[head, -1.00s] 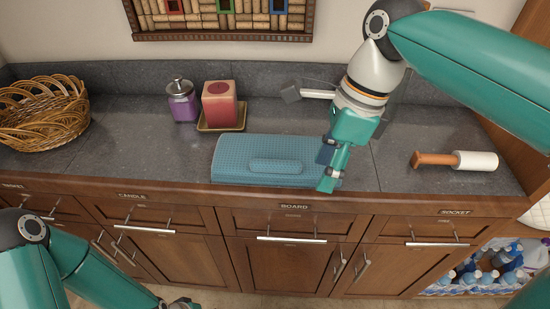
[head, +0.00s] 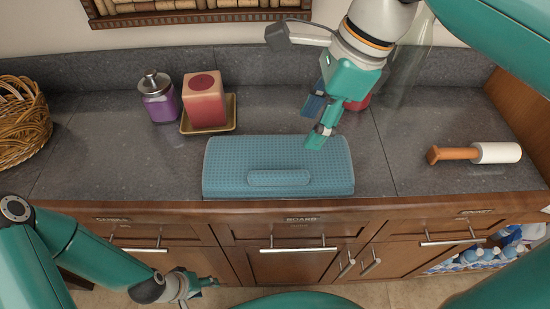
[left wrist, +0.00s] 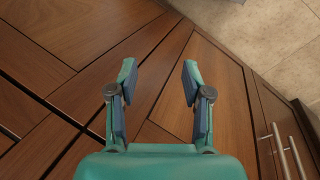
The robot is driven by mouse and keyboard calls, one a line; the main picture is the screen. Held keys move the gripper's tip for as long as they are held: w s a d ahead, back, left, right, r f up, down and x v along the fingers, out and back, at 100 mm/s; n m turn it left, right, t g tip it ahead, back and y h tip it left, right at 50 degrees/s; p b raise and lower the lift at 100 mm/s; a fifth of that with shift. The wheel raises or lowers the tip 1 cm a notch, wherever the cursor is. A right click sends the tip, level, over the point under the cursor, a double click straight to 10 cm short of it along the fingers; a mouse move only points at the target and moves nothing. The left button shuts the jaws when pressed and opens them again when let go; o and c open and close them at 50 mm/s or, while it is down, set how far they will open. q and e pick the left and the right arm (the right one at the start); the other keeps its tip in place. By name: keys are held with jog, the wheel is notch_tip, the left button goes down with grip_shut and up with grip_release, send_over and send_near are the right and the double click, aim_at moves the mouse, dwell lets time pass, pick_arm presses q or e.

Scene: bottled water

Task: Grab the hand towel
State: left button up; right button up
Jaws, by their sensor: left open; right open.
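The hand towel (head: 278,172) is a blue, textured, folded cloth lying flat near the counter's front edge, with a small raised strip on its front part. My right gripper (head: 316,122) is open and empty, at the towel's back right; its lower finger overlaps the towel's back edge in the picture, and I cannot tell whether it touches. My left gripper (head: 205,287) is low in front of the cabinets, away from the towel. In the left wrist view it is open and empty (left wrist: 159,80), facing wooden cabinet doors.
A purple jar (head: 158,100) and a red candle (head: 204,99) on a tray (head: 228,128) stand behind left. A wicker basket (head: 20,125) is at far left, a rolling-pin-like tool (head: 490,153) at right. A red object (head: 357,103) is partly hidden behind my right gripper.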

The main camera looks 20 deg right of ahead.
aim_at(279, 173)
jog(key=x, duration=0.7)
jog(key=b+x, duration=0.1)
jog(key=x, duration=0.6)
jog(key=shift+w+a+f, duration=0.2)
jog(key=shift+a, duration=0.1)
grip_shut()
